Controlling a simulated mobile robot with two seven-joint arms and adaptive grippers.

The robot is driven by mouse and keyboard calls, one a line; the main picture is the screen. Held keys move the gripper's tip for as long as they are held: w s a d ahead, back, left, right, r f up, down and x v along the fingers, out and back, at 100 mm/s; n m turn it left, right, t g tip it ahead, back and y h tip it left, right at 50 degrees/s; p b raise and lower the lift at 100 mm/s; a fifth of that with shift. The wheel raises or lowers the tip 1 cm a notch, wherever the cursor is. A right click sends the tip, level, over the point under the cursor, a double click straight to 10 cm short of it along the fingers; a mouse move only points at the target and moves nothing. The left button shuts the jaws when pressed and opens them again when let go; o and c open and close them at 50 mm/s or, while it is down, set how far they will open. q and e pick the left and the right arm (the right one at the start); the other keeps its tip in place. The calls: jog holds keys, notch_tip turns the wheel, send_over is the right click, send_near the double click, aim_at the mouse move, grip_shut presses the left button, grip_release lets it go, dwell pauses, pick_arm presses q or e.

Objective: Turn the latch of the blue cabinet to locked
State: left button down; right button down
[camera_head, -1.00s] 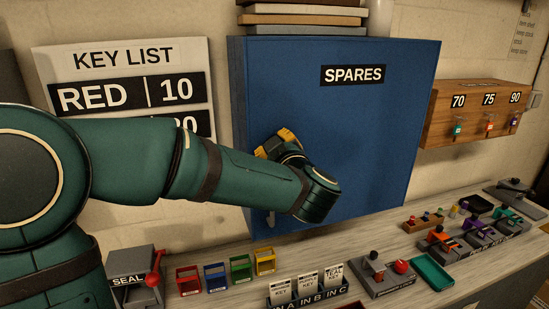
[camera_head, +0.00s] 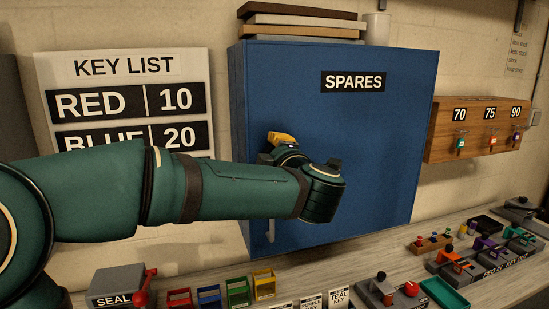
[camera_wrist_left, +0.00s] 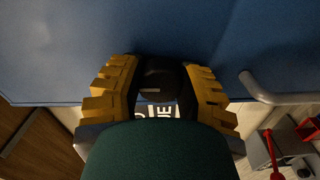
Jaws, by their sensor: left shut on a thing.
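The blue cabinet (camera_head: 370,130) marked SPARES hangs on the wall with its door shut. My left gripper (camera_head: 281,139) is at the left part of its door, mostly hidden behind my own wrist in the head view. In the left wrist view, the yellow fingers of my left gripper (camera_wrist_left: 161,76) close from both sides on a dark round latch knob (camera_wrist_left: 158,72) against the blue door. A short pale line shows on the knob. Which way the latch points, I cannot tell. The latch is hidden in the head view. My right gripper is not in view.
A grey door handle (camera_head: 270,231) sits below my gripper and also shows in the left wrist view (camera_wrist_left: 272,93). The counter (camera_head: 390,265) below holds small coloured trays, a SEAL box (camera_head: 117,287) and key stands. A wooden key rack (camera_head: 480,115) hangs right of the cabinet.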

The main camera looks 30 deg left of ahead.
pick_arm(q)
jog(key=shift+n, duration=0.4)
jog(key=c, duration=0.5)
grip_release()
jog(key=v, duration=1.2)
